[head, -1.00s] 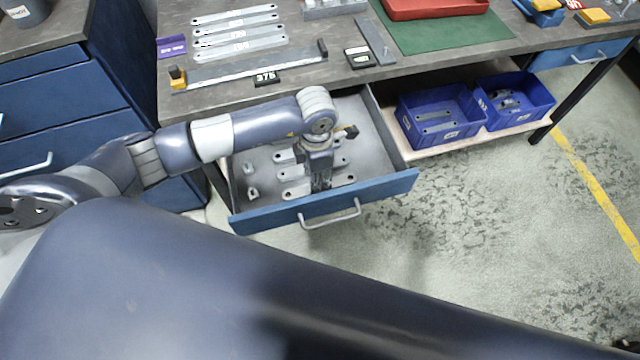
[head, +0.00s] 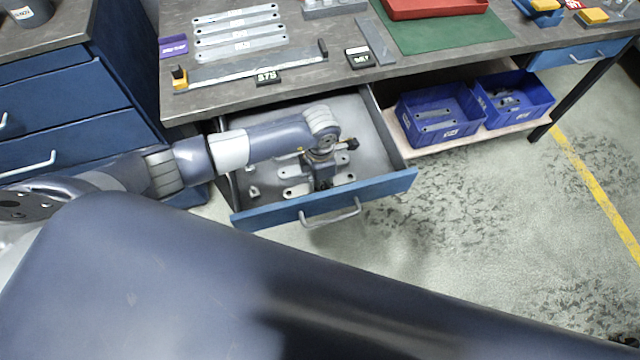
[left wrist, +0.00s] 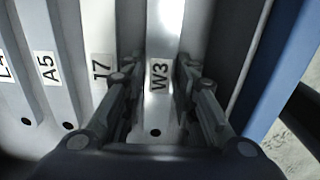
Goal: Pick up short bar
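Several grey metal bars with white labels lie in the open drawer. In the left wrist view, the bar labelled W3 (left wrist: 160,110) lies between the two fingers of my left gripper (left wrist: 156,75). Bars labelled J7 (left wrist: 100,45) and A5 (left wrist: 55,80) lie to its left. The fingers are apart, one on each side of W3; I cannot tell whether they touch it. In the head view, my left gripper (head: 322,182) points down into the drawer and hides the middles of the bars (head: 295,191). My right gripper is not in view.
The blue drawer front (head: 385,187) with its handle is close beside the gripper. The workbench (head: 220,102) overhangs the drawer's back and carries longer bars (head: 240,48) and a measuring fixture (head: 250,69). Blue bins (head: 440,135) sit on a shelf at right.

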